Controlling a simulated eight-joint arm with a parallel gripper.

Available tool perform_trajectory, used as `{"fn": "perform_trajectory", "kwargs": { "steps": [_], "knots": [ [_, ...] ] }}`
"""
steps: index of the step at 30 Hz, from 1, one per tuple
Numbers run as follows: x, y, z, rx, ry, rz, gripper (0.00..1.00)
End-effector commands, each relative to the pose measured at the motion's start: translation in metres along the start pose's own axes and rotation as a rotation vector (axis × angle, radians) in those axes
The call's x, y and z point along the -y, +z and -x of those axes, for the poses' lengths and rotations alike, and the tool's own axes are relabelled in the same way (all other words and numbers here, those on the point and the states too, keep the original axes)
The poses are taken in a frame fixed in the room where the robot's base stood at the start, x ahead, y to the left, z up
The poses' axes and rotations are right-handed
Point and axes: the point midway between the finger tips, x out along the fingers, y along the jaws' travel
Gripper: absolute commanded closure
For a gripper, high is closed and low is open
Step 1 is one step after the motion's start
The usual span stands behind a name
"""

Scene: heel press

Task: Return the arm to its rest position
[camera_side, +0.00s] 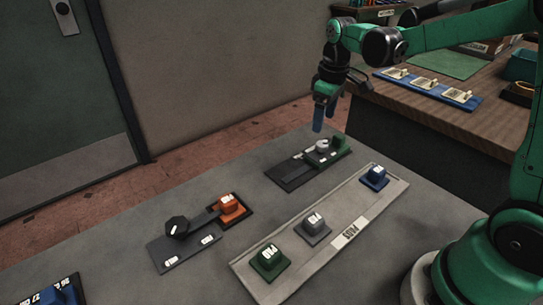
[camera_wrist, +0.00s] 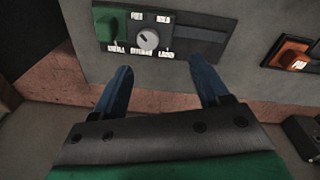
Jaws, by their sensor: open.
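My gripper (camera_side: 324,118) hangs from the green arm in the side view, above the far end of the grey table, near a dark panel. In the wrist view my gripper (camera_wrist: 166,92) has its two blue fingers apart with nothing between them. The dark panel (camera_side: 290,175) carries a light round dial (camera_side: 322,146) and a green block (camera_side: 339,142). The wrist view also shows the dial (camera_wrist: 148,38) with labels around it and the green block (camera_wrist: 110,26). The fingers are apart from the panel in the side view.
A second panel (camera_side: 190,252) has a dark knob (camera_side: 177,225) and an orange block (camera_side: 229,204). A pale tray (camera_side: 348,237) marked PADS holds green (camera_side: 270,256), grey (camera_side: 313,224) and blue (camera_side: 375,176) pads. A brown bench (camera_side: 430,115) stands behind at right. A blue-based item (camera_side: 58,294) sits front left.

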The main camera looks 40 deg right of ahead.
Motion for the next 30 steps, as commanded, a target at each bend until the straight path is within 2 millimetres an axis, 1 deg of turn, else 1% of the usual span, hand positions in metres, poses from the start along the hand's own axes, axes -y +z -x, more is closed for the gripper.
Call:
{"fn": "perform_trajectory", "kwargs": {
  "steps": [1,3,6,10,12,15,18,21,30],
  "knots": [
    [0.012,0.004,0.01,-0.035,0.018,-0.017,0.32],
    [0.027,0.01,0.022,-0.096,0.043,-0.053,0.32],
    [0.049,0.02,0.034,-0.189,0.07,-0.109,0.32],
    [0.075,0.035,0.042,-0.314,0.085,-0.179,0.32],
    [0.086,0.043,0.042,-0.377,0.084,-0.213,0.32],
    [0.099,0.052,0.041,-0.451,0.076,-0.254,0.32],
    [0.106,0.057,0.038,-0.501,0.067,-0.281,0.32],
    [0.11,0.059,0.036,-0.527,0.061,-0.297,0.32],
    [0.111,0.06,0.036,-0.535,0.059,-0.303,0.32]
  ]
}}
